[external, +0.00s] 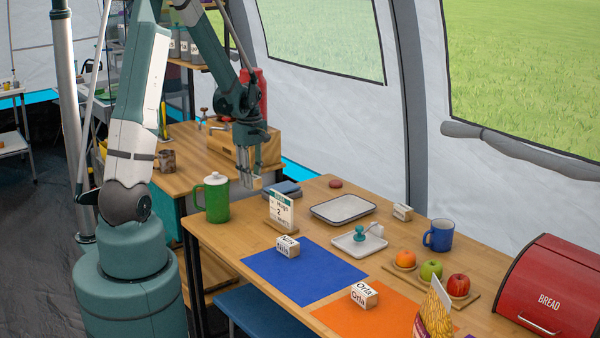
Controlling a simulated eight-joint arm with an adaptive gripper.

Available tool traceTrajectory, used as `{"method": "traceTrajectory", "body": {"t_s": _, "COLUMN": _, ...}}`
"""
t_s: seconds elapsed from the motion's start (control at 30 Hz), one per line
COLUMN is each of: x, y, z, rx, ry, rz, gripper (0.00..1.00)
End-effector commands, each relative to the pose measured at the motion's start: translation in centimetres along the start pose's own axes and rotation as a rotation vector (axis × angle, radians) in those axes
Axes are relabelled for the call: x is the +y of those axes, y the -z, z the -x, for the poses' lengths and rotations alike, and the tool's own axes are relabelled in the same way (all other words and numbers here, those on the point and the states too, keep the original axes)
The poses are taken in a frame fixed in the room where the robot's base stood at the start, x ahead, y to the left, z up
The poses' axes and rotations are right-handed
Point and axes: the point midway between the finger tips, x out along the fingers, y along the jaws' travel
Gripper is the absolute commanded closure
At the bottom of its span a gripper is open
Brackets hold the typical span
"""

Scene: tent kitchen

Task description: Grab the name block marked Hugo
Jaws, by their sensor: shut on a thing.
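My gripper (249,182) is above the back left of the wooden table, behind the desk calendar. It is shut on a small pale thing, likely a block; its marking cannot be read. A name block marked Nils (287,246) sits on the blue mat (306,277). A name block marked Orla (364,295) sits on the orange mat (385,322). Another small white and wood block (402,212) stands at the back right, its marking too small to read. I cannot read Hugo on any block in view.
A green mug (215,198) and the calendar (281,212) stand close to my gripper. A grey tray (343,207), a white dish (357,244) with a teal stamp, a blue mug (438,236), a fruit board (466,299) and a red bread bin (552,291) occupy the right.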

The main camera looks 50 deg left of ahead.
Motion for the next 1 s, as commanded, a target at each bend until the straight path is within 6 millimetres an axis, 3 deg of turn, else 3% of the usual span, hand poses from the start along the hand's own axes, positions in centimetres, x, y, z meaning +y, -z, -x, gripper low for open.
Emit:
{"method": "traceTrajectory", "body": {"t_s": 0.2, "x": -0.02, "y": -0.01, "z": 1.07, "rx": 0.0, "ry": 0.0, "rz": 0.0, "gripper": 0.89}}
{"method": "traceTrajectory", "body": {"t_s": 1.0, "x": -0.01, "y": 0.0, "z": 1.1, "rx": 0.0, "ry": 0.0, "rz": 0.0, "gripper": 0.89}}
